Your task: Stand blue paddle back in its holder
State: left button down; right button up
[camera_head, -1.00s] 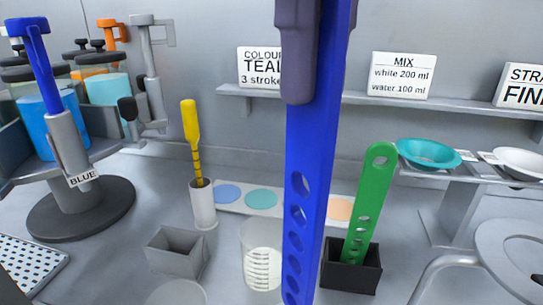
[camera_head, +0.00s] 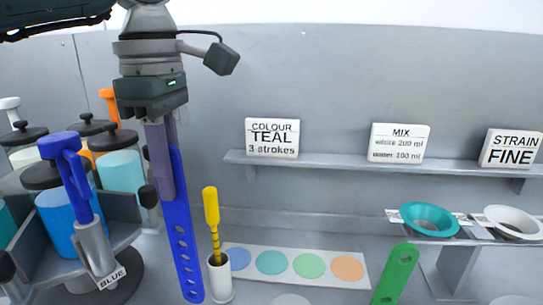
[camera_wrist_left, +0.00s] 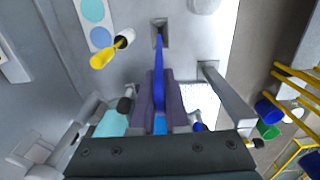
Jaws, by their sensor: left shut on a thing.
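My left gripper (camera_head: 163,192) is shut on the top of the blue paddle (camera_head: 184,245), a long flat strip with a row of holes. The paddle hangs nearly upright, left of the yellow brush, its lower end near the bottom of the head view. In the left wrist view the paddle (camera_wrist_left: 158,55) runs away from between the gripper fingers (camera_wrist_left: 159,82), and its far end overlaps a grey square holder (camera_wrist_left: 160,26). I cannot tell whether the tip is inside or above it. This holder is outside the head view. My right gripper is not in view.
A yellow brush (camera_head: 211,208) stands in a white cup (camera_head: 220,278). Left are a blue-handled dispenser (camera_head: 75,180) and jars. A green paddle (camera_head: 395,275) stands right. A colour strip (camera_head: 290,253) lies behind; a shelf (camera_head: 350,165) with signs runs along the wall.

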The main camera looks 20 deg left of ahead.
pick_arm(q)
notch_tip(320, 180, down, 11)
jog(key=b, duration=0.9)
jog(key=shift+f, duration=0.15)
jog(key=shift+d, duration=0.1)
jog(key=c, duration=0.8)
grip_release()
jog(key=shift+c, duration=0.2)
notch_tip(320, 180, up, 10)
jog(key=b, duration=0.1)
jog(key=shift+b, duration=0.4)
jog(key=shift+s, duration=0.1)
